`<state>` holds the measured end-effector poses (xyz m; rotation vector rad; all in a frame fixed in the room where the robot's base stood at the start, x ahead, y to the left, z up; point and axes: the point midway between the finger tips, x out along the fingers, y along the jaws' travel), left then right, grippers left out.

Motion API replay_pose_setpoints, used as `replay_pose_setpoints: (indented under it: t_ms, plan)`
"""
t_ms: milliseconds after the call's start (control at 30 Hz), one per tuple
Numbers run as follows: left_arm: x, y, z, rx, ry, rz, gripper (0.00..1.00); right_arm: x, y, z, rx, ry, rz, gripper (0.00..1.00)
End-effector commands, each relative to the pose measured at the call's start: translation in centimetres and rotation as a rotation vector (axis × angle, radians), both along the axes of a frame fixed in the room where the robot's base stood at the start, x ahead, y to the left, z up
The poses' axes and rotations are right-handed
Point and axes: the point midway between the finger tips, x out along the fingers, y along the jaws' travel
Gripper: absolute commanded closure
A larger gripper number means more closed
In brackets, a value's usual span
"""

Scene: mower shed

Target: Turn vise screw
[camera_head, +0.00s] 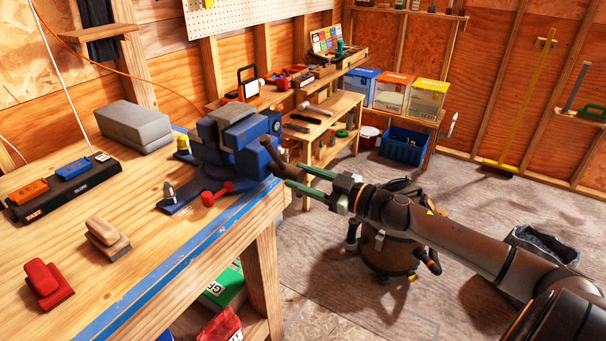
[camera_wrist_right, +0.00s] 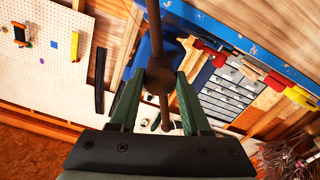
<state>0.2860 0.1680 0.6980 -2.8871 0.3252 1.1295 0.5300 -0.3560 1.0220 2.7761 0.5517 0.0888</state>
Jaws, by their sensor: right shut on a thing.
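The blue vise (camera_head: 246,138) is fixed at the far right corner of the wooden workbench. Its dark screw handle (camera_head: 272,153) sticks out on the right side, past the bench edge. My right gripper (camera_head: 299,178), with green fingers, reaches in from the right and is shut at the handle. In the right wrist view, the brown screw end and bar (camera_wrist_right: 158,82) sit between the two green fingers (camera_wrist_right: 160,90). The fingers hide part of the screw end. My left gripper is in neither view.
The workbench (camera_head: 150,250) carries a grey block (camera_head: 134,126), a red-handled tool (camera_head: 216,193), sanding blocks (camera_head: 107,238) and a charger strip (camera_head: 66,184). A round stool-like object (camera_head: 388,250) stands on the floor beneath my right arm. Shelves line the back wall.

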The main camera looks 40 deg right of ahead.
Motion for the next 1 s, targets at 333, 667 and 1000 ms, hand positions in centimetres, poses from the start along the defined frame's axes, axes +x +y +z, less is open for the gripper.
replay_pose_setpoints:
  t_ms: [333,667,1000]
  plan:
    - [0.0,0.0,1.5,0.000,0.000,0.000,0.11,0.0,0.1,0.2,-0.300,-0.125,0.001,1.00]
    - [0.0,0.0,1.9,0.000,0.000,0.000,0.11,0.0,0.0,0.1,-0.592,-0.246,-0.001,1.00]
    - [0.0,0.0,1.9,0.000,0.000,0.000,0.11,0.0,0.1,0.0,-0.890,-0.371,-0.001,1.00]
